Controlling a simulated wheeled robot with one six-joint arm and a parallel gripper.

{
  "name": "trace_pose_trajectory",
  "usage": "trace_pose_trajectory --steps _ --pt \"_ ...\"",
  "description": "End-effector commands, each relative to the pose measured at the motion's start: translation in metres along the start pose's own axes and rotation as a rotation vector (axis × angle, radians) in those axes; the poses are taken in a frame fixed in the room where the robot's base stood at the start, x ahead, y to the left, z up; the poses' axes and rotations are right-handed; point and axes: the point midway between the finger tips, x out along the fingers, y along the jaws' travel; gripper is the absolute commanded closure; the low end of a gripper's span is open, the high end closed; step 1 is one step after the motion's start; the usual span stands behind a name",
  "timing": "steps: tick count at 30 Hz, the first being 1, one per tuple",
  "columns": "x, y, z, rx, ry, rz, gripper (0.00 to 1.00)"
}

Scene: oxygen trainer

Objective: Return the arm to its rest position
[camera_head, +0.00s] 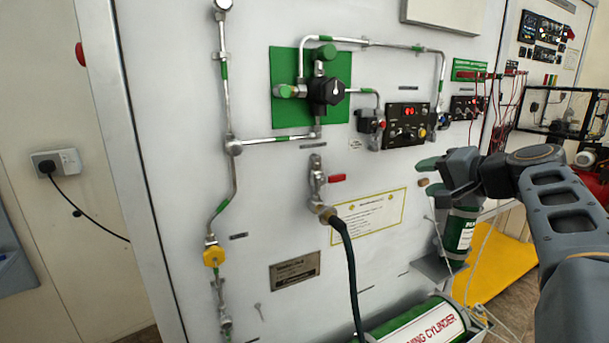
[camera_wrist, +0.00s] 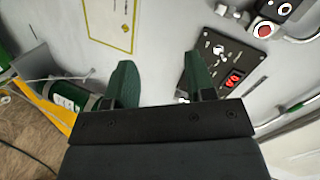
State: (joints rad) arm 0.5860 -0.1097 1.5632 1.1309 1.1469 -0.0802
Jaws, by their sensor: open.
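My gripper (camera_head: 428,176) is at the right in the head view, with my grey arm reaching in from the right edge. It is in front of the light grey panel (camera_head: 260,215), near the small green bottle. In the wrist view my gripper (camera_wrist: 163,84) shows two dark green fingers set well apart. It is open, and nothing is between the fingers. The black control box with a red display (camera_head: 408,124) is above the gripper in the head view. The same box shows in the wrist view beside the right finger (camera_wrist: 222,68).
A green bottle (camera_head: 459,232) stands on a bracket below my gripper. A green and white cylinder (camera_head: 425,325) lies at the bottom. A red-handled valve (camera_head: 318,180) with a black hose (camera_head: 349,265) juts from the panel. A yellow surface (camera_head: 502,265) is at the right.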

Motion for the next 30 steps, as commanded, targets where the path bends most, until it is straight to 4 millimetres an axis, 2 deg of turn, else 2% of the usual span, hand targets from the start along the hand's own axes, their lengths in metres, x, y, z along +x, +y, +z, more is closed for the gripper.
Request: trace_pose_trajectory --steps 1,2,6,9,12,18,26,28,30 --pt "0.001 -0.020 0.022 -0.028 -0.065 0.086 0.50" --pt "0.004 -0.018 0.038 -0.049 -0.100 0.144 0.50" --pt "0.000 0.001 0.111 -0.194 -0.260 0.395 0.50" --pt "-0.015 0.017 0.152 -0.330 -0.358 0.537 0.50" --pt "-0.033 0.032 0.182 -0.467 -0.437 0.644 0.50" --pt "-0.059 0.054 0.213 -0.672 -0.534 0.761 0.50" --pt "-0.066 0.066 0.222 -0.748 -0.563 0.795 0.50" --pt "-0.066 0.066 0.222 -0.747 -0.562 0.795 0.56" --pt "-0.066 0.066 0.222 -0.746 -0.562 0.795 0.57"
